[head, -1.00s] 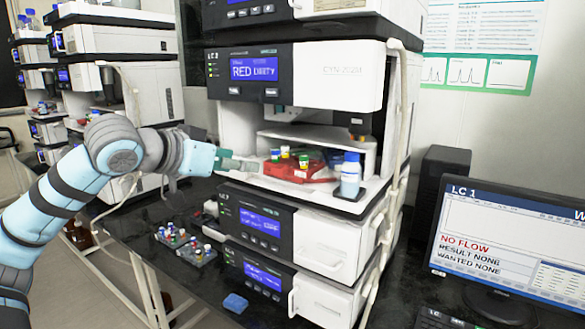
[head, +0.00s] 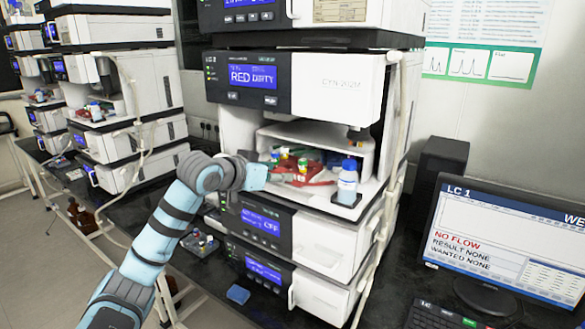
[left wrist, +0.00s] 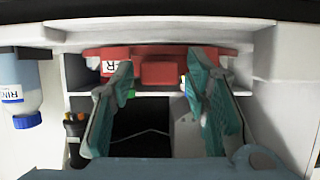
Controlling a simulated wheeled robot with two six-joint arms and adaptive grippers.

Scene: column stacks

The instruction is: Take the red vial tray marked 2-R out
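The red vial tray (head: 318,178) sits in the open bay of the LC 2 stack and carries a few vials with green, yellow and white caps. In the left wrist view the red tray (left wrist: 215,51) spans the top middle, with a block-like grip (left wrist: 162,70) at its centre. In the head view the left gripper (head: 277,176) is at the tray's front left. My right gripper is not in view.
A blue-capped bottle (head: 347,182) stands just right of the tray, on the same ledge. The bay's side walls and roof are close around. Another vial rack (head: 200,243) is on the bench below, partly behind my arm. A blue block (head: 238,294) lies nearby.

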